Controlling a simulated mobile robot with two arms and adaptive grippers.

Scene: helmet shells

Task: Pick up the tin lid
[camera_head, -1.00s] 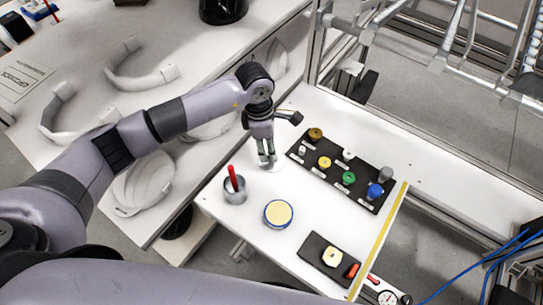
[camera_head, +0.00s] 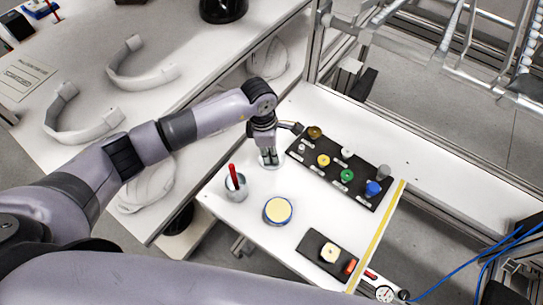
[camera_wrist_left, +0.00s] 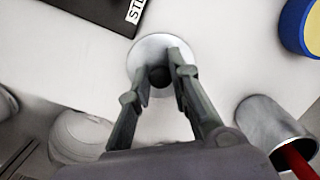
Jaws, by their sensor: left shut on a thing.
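The tin lid (camera_wrist_left: 149,47) is a round, pale metal disc with a dark knob (camera_wrist_left: 160,76) at its middle, seen in the left wrist view. My left gripper (camera_wrist_left: 161,68) is shut on the knob, with a finger on each side of it. In the head view my left gripper (camera_head: 270,161) points down at the far left part of the small white table, and its fingers hide much of the lid. I cannot tell whether the lid touches the table. My right gripper is not in view.
A grey cup (camera_head: 236,190) with a red stick stands close by. A round blue tin (camera_head: 278,211) with a yellow top sits in front. A smaller dark mat (camera_head: 311,245) lies near the front edge.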

